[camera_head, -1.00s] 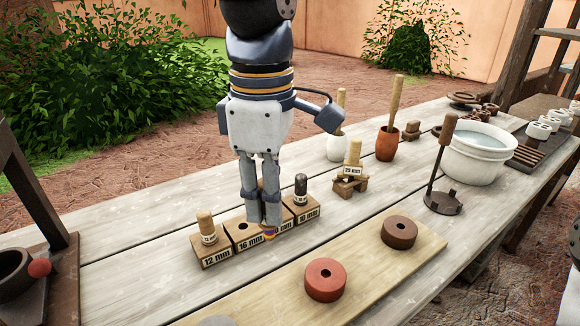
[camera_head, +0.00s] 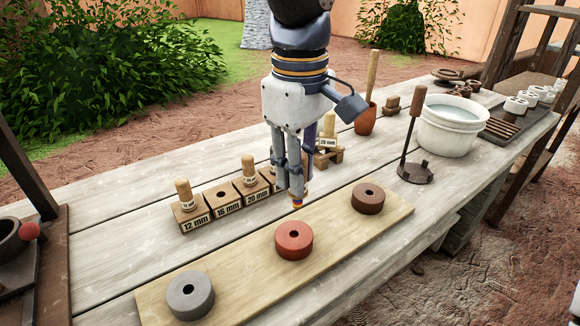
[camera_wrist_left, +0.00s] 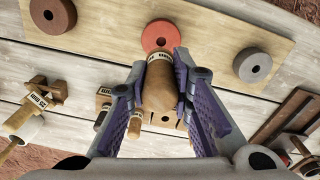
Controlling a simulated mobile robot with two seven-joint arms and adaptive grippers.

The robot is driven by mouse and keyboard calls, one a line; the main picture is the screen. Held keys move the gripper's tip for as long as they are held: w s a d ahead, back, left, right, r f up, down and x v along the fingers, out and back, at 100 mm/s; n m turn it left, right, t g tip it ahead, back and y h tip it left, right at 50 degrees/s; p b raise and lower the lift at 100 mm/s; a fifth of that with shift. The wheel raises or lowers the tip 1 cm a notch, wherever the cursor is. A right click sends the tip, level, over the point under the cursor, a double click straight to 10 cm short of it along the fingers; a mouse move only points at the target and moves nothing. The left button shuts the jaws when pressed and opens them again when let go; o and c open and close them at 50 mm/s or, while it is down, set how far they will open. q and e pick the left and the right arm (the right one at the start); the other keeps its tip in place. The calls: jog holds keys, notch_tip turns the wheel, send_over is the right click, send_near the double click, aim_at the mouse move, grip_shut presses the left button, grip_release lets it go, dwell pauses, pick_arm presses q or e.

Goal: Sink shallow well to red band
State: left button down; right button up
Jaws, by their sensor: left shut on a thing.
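My left gripper (camera_head: 292,190) is shut on a wooden-handled plug (camera_wrist_left: 159,88). The plug's tip, with red, yellow and purple bands (camera_head: 297,203), shows below the fingers in the head view, above the board and just behind the red disc. The red disc (camera_head: 294,240) has a dark centre hole and lies on the pale board (camera_head: 240,262); it also shows in the left wrist view (camera_wrist_left: 160,37), beyond the plug. A grey disc (camera_head: 190,296) lies left of it and a brown disc (camera_head: 368,199) right. The plug's lower end is hidden in the wrist view.
Labelled blocks stand behind the board: the 12 mm block (camera_head: 195,222) and 20 mm block (camera_head: 256,196) hold plugs, while the 16 mm block (camera_head: 224,205) shows an empty hole.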

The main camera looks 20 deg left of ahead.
aim_at(295, 204)
pick_arm(q)
jog(key=f, duration=0.5)
jog(key=shift+a, duration=0.3)
jog(key=shift+w+f, duration=0.1)
jog(key=shift+f, duration=0.65)
jog(key=shift+f, duration=0.8)
dwell(5.7)
